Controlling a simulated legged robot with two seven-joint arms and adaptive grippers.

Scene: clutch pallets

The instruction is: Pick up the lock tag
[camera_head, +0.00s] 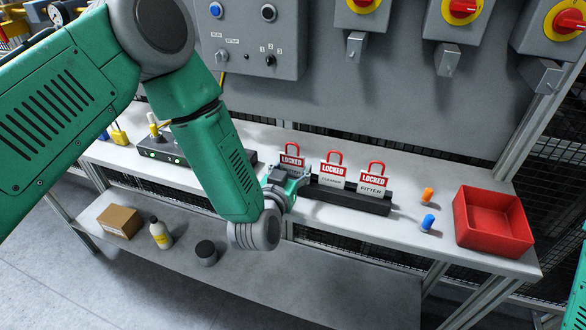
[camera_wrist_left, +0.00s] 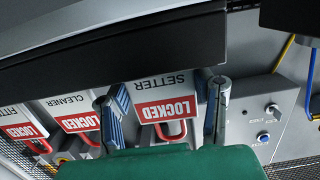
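Three red-and-white lock tags marked LOCKED stand upright in a black rack (camera_head: 350,197) on the bench. They are the left tag (camera_head: 292,155), the CLEANER tag (camera_head: 332,166) and the FITTER tag (camera_head: 373,178). My left gripper (camera_head: 287,181) is in front of the left tag and partly hides it. In the left wrist view this tag reads SETTER (camera_wrist_left: 170,95) and shows between the two spread fingers (camera_wrist_left: 164,100). A gap shows on both sides of it, wider on the right. My right gripper is out of view.
A red bin (camera_head: 493,220), an orange plug (camera_head: 428,195) and a blue plug (camera_head: 427,222) are on the bench at right. A control box (camera_head: 250,35) and red-yellow switches (camera_head: 462,10) are on the panel behind. A lower shelf holds a cardboard box (camera_head: 119,221) and bottle (camera_head: 160,233).

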